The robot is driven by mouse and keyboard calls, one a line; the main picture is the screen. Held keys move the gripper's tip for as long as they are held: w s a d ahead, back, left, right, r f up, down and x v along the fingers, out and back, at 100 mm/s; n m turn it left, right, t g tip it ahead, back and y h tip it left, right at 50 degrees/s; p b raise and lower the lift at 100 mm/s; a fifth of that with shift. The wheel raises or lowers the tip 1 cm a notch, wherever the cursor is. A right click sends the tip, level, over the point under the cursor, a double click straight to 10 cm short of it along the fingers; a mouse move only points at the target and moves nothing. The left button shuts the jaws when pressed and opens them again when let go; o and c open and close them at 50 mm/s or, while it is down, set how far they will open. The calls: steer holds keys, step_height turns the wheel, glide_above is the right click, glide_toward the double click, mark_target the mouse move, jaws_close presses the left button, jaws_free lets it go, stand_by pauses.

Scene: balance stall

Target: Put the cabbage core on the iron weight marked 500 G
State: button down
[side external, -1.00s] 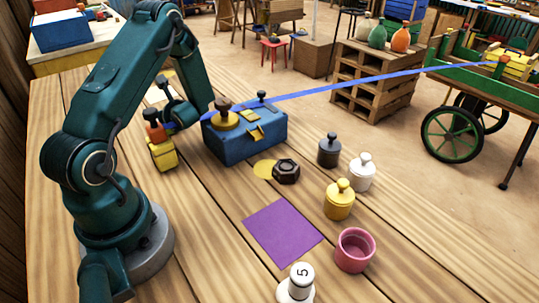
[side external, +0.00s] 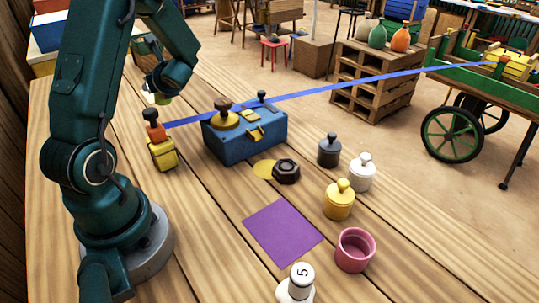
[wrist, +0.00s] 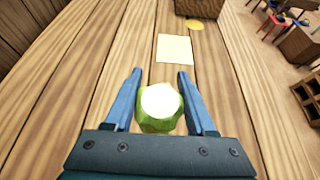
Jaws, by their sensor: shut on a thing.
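The cabbage core (wrist: 160,106), green with a pale white top, sits between the two blue fingers of my gripper (wrist: 160,74) in the wrist view. My gripper is shut on it. In the side view the core shows as a small pale green patch (side external: 160,98) under my wrist, partly hidden, behind the orange-knobbed yellow block. A dark hexagonal iron weight (side external: 286,171) lies on the table right of the blue balance box, far from my gripper. Its marking is not readable.
The blue box (side external: 244,137) stands between my gripper and the iron weight. A yellow block (side external: 163,155) with an orange knob is nearby. Dark (side external: 328,152), white (side external: 362,174) and yellow (side external: 338,203) weights and a pink cup (side external: 354,252) stand right. A purple sheet (side external: 283,233) lies clear.

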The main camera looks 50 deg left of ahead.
step_height(320, 180, up, 9)
steer(key=w+d+m+t, duration=0.3)
steer(key=w+d+t, duration=0.1)
steer(key=w+d, duration=0.35)
steer(key=m+t+h, duration=0.8)
steer(key=m, duration=0.2)
glide_above(286, 170)
steer(key=w+a, duration=0.2)
steer(key=w, duration=0.1)
steer(key=shift+w+f, duration=0.15)
steer(key=shift+f, duration=3.55)
steer(key=shift+w+f, duration=0.1)
steer(key=shift+f, duration=3.55)
steer(key=shift+c, duration=1.1)
jaws_free()
steer(key=shift+f, duration=0.15)
